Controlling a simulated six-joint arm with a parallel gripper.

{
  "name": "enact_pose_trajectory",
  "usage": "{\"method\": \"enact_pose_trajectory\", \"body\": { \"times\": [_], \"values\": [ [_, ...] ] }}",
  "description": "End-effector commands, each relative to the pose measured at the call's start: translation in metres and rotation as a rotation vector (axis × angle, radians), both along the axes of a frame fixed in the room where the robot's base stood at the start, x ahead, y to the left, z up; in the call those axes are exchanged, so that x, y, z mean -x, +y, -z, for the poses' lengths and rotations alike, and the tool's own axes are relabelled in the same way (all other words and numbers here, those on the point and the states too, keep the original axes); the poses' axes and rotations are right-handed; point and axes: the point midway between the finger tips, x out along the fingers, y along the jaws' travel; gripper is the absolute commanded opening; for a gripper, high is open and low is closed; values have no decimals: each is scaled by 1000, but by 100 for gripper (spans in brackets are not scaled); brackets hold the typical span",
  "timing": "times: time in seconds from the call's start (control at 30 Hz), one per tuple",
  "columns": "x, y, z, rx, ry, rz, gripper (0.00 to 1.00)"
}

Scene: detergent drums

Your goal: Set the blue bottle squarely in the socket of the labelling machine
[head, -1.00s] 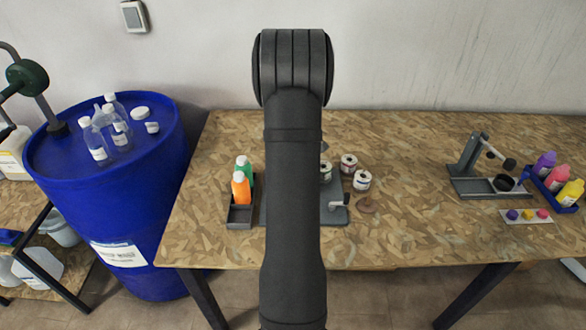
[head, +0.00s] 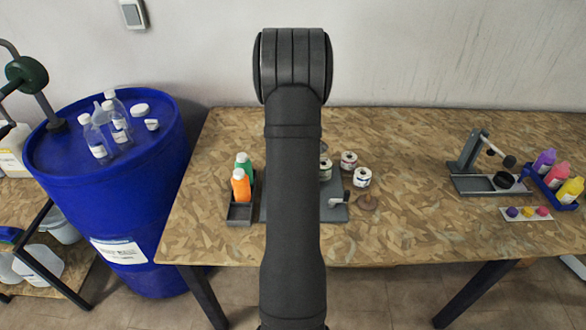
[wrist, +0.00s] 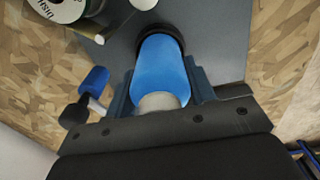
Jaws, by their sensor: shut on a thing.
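The blue bottle (wrist: 160,62) shows in the wrist view with its pale cap (wrist: 159,101) towards the camera. My gripper (wrist: 159,80) is shut on it, one finger on each side. The bottle's far end is at the black socket ring (wrist: 176,33) on the grey plate of the labelling machine (wrist: 215,45). I cannot tell whether it is fully seated or square. In the head view my arm hides the bottle, the gripper and most of the machine (head: 333,212).
White label rolls (head: 362,177) stand beside the machine. A dark tray (head: 240,214) with orange and green bottles is left of it. A second, similar stand (head: 488,184) and a blue crate of coloured bottles are at the right.

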Motion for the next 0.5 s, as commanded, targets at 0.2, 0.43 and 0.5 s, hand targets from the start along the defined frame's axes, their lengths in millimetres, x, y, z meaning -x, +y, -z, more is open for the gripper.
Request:
{"method": "enact_pose_trajectory", "body": {
  "times": [0.2, 0.43, 0.5],
  "values": [
    [0, 0, 1, 0, -1, 0, 21],
    [0, 0, 1, 0, -1, 0, 58],
    [0, 0, 1, 0, -1, 0, 71]
  ]
}}
